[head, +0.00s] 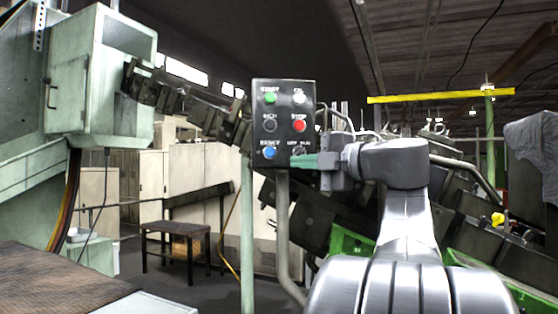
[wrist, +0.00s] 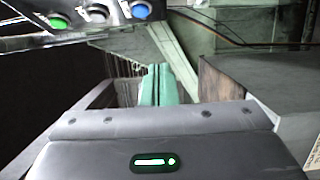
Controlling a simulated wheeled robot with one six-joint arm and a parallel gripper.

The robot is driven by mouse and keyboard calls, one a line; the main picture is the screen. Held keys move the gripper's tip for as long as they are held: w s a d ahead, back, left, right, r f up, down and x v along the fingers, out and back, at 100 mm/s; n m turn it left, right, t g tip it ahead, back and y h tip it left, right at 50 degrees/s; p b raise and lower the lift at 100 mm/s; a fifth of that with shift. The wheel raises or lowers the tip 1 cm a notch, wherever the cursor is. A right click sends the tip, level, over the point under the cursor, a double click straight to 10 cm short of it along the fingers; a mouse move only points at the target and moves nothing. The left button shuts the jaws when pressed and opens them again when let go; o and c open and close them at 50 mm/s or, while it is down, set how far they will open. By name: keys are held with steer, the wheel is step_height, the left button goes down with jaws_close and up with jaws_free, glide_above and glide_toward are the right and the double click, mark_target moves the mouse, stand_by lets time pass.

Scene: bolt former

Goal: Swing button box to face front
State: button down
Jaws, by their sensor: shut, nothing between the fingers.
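The button box (head: 284,124) is a dark panel with green, white, red and blue buttons and a selector knob. It sits on a bent grey pipe (head: 283,200) and its button face shows nearly square to the head camera. In the wrist view the box's lower edge (wrist: 115,27) crosses the top left, with several buttons showing. My gripper (head: 293,160) has its green fingers shut and empty, pointing left at the box's lower right corner. The fingers also show together in the wrist view (wrist: 155,74), below the box in the picture. I cannot tell whether they touch it.
A pale green machine housing (head: 105,80) stands at the left. A pale green post (head: 247,230) is close beside the pipe. Dark machinery lies behind the box and my arm. A small table (head: 175,228) stands on the floor further back.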

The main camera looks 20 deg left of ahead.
steer(key=p, duration=0.2)
glide_toward(255, 162)
steer(key=s+a, duration=0.2)
steer(key=a, duration=0.1)
steer(key=w+a, duration=0.1)
steer(key=w+a+p, duration=0.1)
steer(key=w, duration=0.1)
steer(key=shift+w, duration=0.2)
steer(key=shift+w+a+p, duration=0.15)
steer(key=shift+w+p, duration=0.15)
steer(key=shift+w, duration=0.15)
steer(key=shift+a, duration=0.1)
steer(key=shift+a+t, duration=0.1)
steer(key=shift+t, duration=0.2)
steer(key=shift+m, duration=0.4)
